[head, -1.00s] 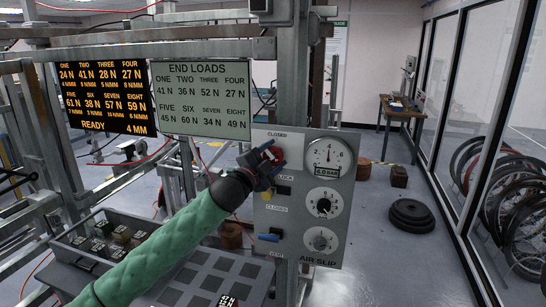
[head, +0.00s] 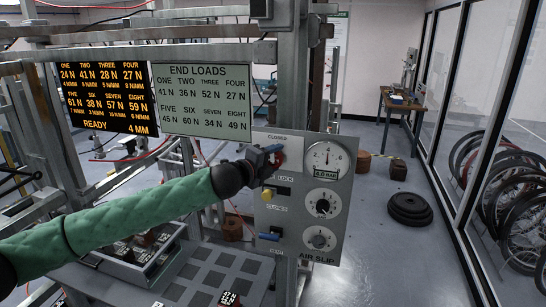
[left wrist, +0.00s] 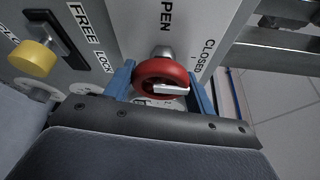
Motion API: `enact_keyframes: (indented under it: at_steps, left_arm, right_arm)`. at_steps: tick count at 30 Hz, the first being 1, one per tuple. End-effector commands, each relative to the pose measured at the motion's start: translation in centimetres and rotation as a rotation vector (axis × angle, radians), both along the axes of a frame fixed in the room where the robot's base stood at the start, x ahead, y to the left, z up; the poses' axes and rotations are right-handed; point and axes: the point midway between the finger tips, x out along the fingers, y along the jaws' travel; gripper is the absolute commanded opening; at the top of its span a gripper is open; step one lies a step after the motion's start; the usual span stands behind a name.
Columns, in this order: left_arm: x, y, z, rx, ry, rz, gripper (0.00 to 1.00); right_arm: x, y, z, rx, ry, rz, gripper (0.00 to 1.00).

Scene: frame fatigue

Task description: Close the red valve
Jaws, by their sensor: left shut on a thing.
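The red valve (head: 280,158) is a round red handle near the top of the grey panel (head: 343,195). My left gripper (head: 270,160) is at the valve and hides most of it in the head view. In the left wrist view, the blue fingertips of the left gripper (left wrist: 161,88) stand on either side of the red valve (left wrist: 152,72), shut on it. A pale bar on its face points right, below the CLOSED label (left wrist: 204,60). The OPEN label, partly cut off, is above the valve. My right gripper is not in view.
A yellow knob (head: 268,195) and a blue lever (head: 268,237) sit below the valve. A pressure gauge (head: 327,160) and two dials are to its right. A metal frame stands behind. The floor to the right is open around a stack of black discs (head: 410,209).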

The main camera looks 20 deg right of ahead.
Motion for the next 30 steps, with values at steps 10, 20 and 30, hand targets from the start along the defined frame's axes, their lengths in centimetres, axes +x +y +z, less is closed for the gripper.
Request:
enact_keyframes:
  at_steps: [10,20,30]
  left_arm:
    - [-0.09,-0.05,-0.18,0.024,-0.015,-0.001,0.33]
    - [-0.10,-0.07,-0.18,0.025,-0.015,-0.002,0.77]
    - [-0.13,0.14,-0.15,0.023,-0.015,-0.001,0.77]
  right_arm:
    - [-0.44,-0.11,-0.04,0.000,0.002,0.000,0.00]
    - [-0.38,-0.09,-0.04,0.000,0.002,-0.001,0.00]
    - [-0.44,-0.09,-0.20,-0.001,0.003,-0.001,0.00]
